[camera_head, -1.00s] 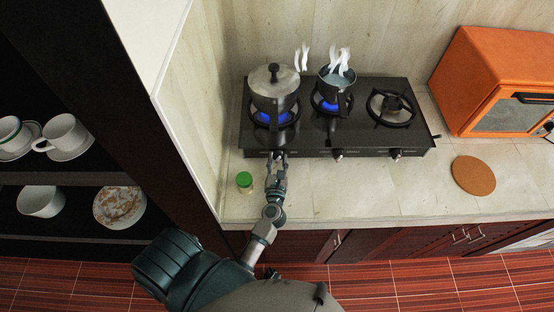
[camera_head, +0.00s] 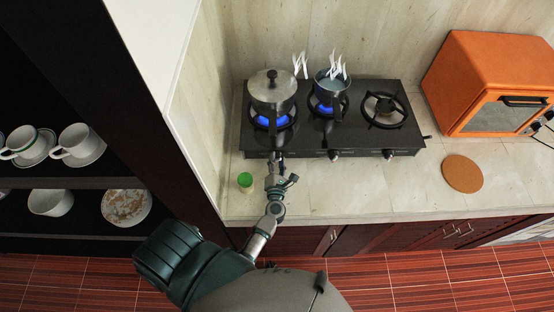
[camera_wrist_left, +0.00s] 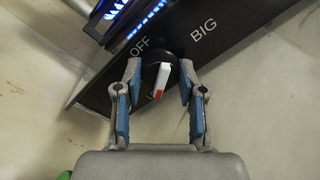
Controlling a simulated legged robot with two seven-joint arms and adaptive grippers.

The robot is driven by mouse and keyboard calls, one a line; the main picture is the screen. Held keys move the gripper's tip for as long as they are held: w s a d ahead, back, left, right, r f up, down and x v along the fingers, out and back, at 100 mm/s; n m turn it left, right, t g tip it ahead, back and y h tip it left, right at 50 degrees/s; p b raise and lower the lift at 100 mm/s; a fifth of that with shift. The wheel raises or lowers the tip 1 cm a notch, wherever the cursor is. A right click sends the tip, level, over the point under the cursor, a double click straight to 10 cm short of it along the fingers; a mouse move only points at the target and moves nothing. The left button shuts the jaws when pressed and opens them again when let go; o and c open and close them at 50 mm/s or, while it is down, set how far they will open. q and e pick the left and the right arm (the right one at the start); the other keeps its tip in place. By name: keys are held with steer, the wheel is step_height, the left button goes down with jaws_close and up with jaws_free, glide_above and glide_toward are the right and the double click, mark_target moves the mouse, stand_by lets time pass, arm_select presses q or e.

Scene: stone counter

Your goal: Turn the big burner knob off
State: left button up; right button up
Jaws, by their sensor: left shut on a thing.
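The big burner knob (camera_wrist_left: 161,76) is black with a white bar that has a red tip. In the left wrist view it sits between the blue-grey fingers of my left gripper (camera_wrist_left: 160,72), which is shut on it. The bar slants, its red tip towards the gripper's palm. The panel beside it reads "OFF" and "BIG". In the head view my left gripper (camera_head: 276,164) is at the left front of the black stove (camera_head: 310,140) and hides the knob. Blue flame (camera_head: 272,121) burns under the lidded pot (camera_head: 272,92). My right gripper is not in view.
A small steaming pot (camera_head: 330,84) stands on the lit middle burner; the right burner (camera_head: 384,108) is bare. A green-capped jar (camera_head: 245,181) stands left of my gripper. A round cork mat (camera_head: 462,173) and orange oven (camera_head: 490,80) are at right.

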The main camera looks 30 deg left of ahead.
arm_select(q)
steer(key=shift+f, duration=0.1)
stand_by(0.3)
steer(key=o, duration=1)
steer(key=shift+o, duration=0.7)
steer(key=shift+w+a, duration=0.1)
steer(key=shift+w, duration=0.05)
